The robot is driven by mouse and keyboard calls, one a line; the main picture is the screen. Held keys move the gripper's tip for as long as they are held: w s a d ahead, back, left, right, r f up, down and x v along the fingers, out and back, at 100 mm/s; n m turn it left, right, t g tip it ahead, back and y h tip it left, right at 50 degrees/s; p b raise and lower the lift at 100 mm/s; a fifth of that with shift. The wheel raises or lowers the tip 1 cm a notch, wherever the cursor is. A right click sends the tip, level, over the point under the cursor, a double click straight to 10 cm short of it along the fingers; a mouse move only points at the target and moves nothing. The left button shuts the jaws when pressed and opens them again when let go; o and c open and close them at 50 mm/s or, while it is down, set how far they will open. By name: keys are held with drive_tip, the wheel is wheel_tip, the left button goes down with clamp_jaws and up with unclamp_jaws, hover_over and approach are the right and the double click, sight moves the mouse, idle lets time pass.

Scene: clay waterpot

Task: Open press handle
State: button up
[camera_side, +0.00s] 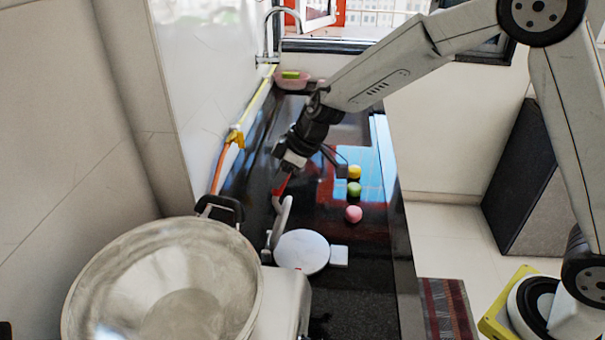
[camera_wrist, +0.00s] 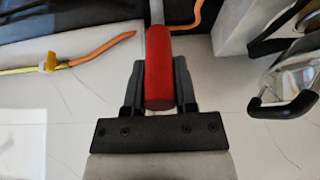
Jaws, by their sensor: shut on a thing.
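The press handle has a red grip (camera_wrist: 159,62) and a grey arm (camera_side: 281,221). In the side view the handle stands up from beside the press's round white plate (camera_side: 302,252), which lies on the dark counter. My gripper (camera_side: 285,177) reaches down from the upper right and is shut on the red grip. In the wrist view, my gripper's two black fingers (camera_wrist: 158,82) lie on either side of the grip. My gripper hides part of the grip in the side view.
A large metal bowl (camera_side: 165,285) stands front left, with a black-handled thing (camera_side: 219,209) behind it. Yellow, green and pink balls (camera_side: 354,189) sit right of the handle. An orange and yellow hose (camera_side: 222,160) runs along the left wall. A faucet (camera_side: 267,35) stands at the back.

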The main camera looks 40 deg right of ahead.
drive_tip(key=shift+w+a+r, duration=0.1)
drive_tip(key=shift+w+a, duration=0.15)
drive_tip(key=shift+a, duration=0.05)
drive_tip(key=shift+w+a, duration=0.1)
drive_tip(key=shift+w+a+r, duration=0.1)
drive_tip(key=shift+w+a, duration=1.05)
drive_tip(key=shift+w+a, duration=0.1)
drive_tip(key=shift+w+a, duration=1.15)
drive_tip(key=shift+w+a+f, duration=0.1)
drive_tip(key=shift+a+f, duration=0.05)
drive_tip(key=shift+f, duration=0.05)
